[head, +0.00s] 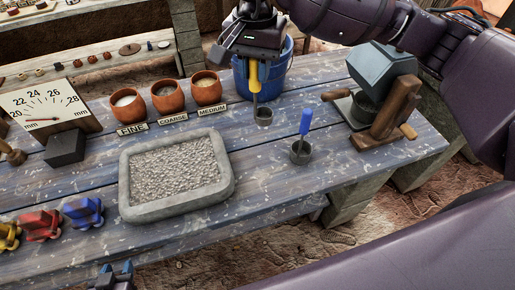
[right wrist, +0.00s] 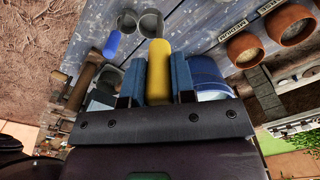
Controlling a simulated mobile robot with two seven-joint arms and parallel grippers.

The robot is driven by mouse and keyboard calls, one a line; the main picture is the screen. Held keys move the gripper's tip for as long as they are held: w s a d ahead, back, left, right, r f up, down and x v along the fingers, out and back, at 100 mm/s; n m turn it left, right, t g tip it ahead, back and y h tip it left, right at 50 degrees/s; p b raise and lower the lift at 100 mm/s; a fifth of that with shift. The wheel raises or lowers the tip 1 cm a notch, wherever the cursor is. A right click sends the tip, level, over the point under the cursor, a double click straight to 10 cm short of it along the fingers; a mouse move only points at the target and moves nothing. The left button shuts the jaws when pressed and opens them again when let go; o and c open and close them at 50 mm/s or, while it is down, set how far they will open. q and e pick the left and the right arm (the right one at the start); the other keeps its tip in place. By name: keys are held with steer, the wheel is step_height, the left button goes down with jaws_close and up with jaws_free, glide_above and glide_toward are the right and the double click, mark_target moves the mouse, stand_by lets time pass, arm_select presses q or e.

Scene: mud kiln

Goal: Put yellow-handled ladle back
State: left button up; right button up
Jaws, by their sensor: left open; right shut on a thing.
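The yellow-handled ladle (head: 254,76) is upright, its handle between the fingers of my right gripper (head: 253,62), just in front of a blue bucket. The right wrist view shows the yellow handle (right wrist: 160,66) between the two blue fingers (right wrist: 159,80), which are shut on it. Its thin dark shaft runs down to a small grey cup (head: 264,117) at table height. I cannot tell whether that cup is the ladle's own bowl or a separate vessel. My left gripper (head: 116,274) is open and empty at the near table edge, partly cut off.
A blue-handled ladle (head: 305,122) stands upright at a second grey cup (head: 301,153). The blue bucket (head: 285,72) is behind my right gripper. Clay pots (head: 168,98), a gravel tray (head: 127,185) and a wooden-handled device (head: 390,115) stand around. Table is bare between tray and cups.

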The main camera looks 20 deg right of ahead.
mark_target(256, 91)
steer(key=f, duration=0.5)
steer(key=shift+s+f, duration=0.15)
steer(key=shift+s, duration=0.15)
step_height(256, 91, down, 14)
steer(key=shift+f, duration=0.15)
steer(key=o, duration=0.8)
steer(key=shift+w, duration=0.1)
arm_select(q)
steer(key=shift+s+a+f, duration=0.1)
steer(key=shift+s+f, duration=0.15)
steer(key=shift+s, duration=0.3)
arm_select(e)
steer(key=shift+o, duration=0.2)
arm_select(q)
steer(key=shift+w+r, duration=0.1)
